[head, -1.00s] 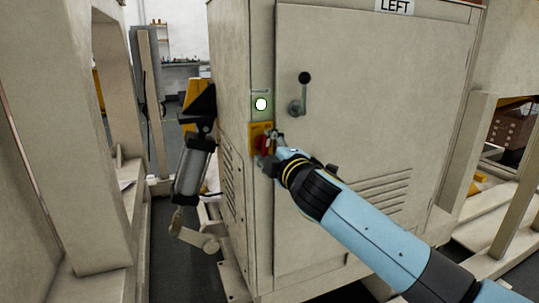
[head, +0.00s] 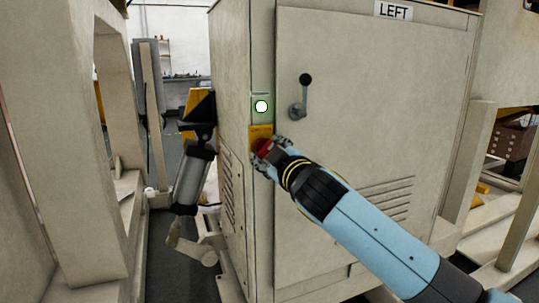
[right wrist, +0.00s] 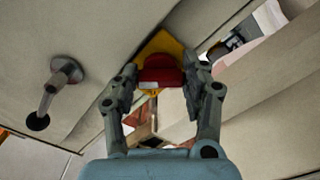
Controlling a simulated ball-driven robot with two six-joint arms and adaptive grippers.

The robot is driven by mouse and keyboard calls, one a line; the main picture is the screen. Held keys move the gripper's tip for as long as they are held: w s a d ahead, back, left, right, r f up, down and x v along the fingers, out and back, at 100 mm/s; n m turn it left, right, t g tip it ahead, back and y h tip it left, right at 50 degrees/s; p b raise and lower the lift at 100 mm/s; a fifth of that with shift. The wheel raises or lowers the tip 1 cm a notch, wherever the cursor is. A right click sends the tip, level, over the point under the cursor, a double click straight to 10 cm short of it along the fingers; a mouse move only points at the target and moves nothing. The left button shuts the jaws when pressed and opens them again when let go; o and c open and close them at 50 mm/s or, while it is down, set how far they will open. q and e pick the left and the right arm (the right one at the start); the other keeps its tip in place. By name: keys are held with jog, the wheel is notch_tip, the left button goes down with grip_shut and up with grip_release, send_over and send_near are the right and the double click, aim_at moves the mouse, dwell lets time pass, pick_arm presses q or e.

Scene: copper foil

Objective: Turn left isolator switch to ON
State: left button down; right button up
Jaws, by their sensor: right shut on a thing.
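My right gripper (head: 267,152) is at the switch and shut on the red handle. In the right wrist view the handle (right wrist: 160,72) sits between the two fingers, with the yellow plate (right wrist: 163,43) behind it, turned at an angle to the handle. The ON and OFF marks are too small to read. My left gripper is not in view.
A white round indicator (head: 261,106) sits above the switch. A door lever (head: 302,97) is to its right; it also shows in the right wrist view (right wrist: 56,82). A grey cylinder mechanism (head: 191,178) stands close left of the cabinet. Beige frame posts (head: 85,200) stand further left.

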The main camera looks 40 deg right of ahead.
jog(key=shift+f, duration=0.2)
jog(key=o, duration=1.2)
jog(key=shift+r, duration=0.1)
jog(key=shift+c, duration=0.2)
jog(key=shift+s, duration=0.1)
jog(key=v, duration=1.1)
jog(key=shift+s+a, duration=0.2)
jog(key=shift+s, duration=0.2)
